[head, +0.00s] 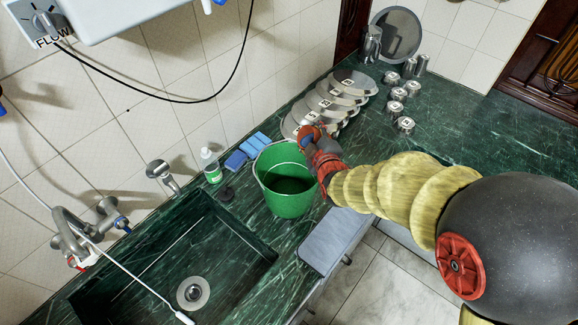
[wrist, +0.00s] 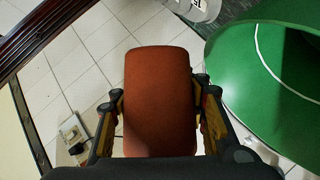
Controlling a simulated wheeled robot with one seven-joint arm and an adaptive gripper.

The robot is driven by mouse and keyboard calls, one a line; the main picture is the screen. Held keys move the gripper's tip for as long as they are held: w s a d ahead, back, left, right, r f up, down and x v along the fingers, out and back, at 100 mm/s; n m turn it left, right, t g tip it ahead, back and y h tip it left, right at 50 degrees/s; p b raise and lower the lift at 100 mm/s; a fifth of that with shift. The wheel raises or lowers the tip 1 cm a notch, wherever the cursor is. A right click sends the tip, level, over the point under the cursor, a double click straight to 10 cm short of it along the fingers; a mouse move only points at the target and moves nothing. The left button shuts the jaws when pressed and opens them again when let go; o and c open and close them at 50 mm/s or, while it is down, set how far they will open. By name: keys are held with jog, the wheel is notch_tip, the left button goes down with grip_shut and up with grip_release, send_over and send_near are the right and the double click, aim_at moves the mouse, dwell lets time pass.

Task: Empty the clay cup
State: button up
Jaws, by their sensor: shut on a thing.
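The clay cup (wrist: 158,95) is a plain orange-brown vessel, filling the middle of the wrist view. My gripper (wrist: 160,105) is shut on it, one finger on each side. The cup's mouth and contents are hidden. In the head view my gripper (head: 309,137) is at the upper right rim of the green bucket (head: 287,200). The cup is hard to tell apart from the red gripper parts there. The bucket also shows in the wrist view (wrist: 235,75), to the right of the cup. I cannot tell whether cup and bucket touch.
The bucket stands on the green marble counter, right of the sink (head: 193,291). Blue sponges (head: 236,160) and a soap bottle (head: 209,165) are behind it. Metal plates (head: 350,85) and several metal canisters (head: 398,94) stand farther back. A tap (head: 85,225) is at the left.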

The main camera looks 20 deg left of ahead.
jog(key=shift+f+n+t, duration=0.35)
jog(key=shift+n+t, duration=0.05)
jog(key=shift+n, duration=0.3)
dwell(0.9)
jog(key=shift+r+n+t+h+p, duration=0.35)
jog(key=shift+r+n+t, duration=0.1)
jog(key=shift+n, duration=0.15)
dwell(0.7)
jog(key=shift+s+a+f+n+t+b, duration=0.35)
jog(key=shift+s+a+n+b, duration=0.3)
jog(key=shift+b, duration=0.2)
dwell(0.5)
jog(key=shift+f+n+b, duration=0.15)
jog(key=shift+n+b, duration=0.15)
jog(key=shift+n, duration=0.05)
dwell(0.3)
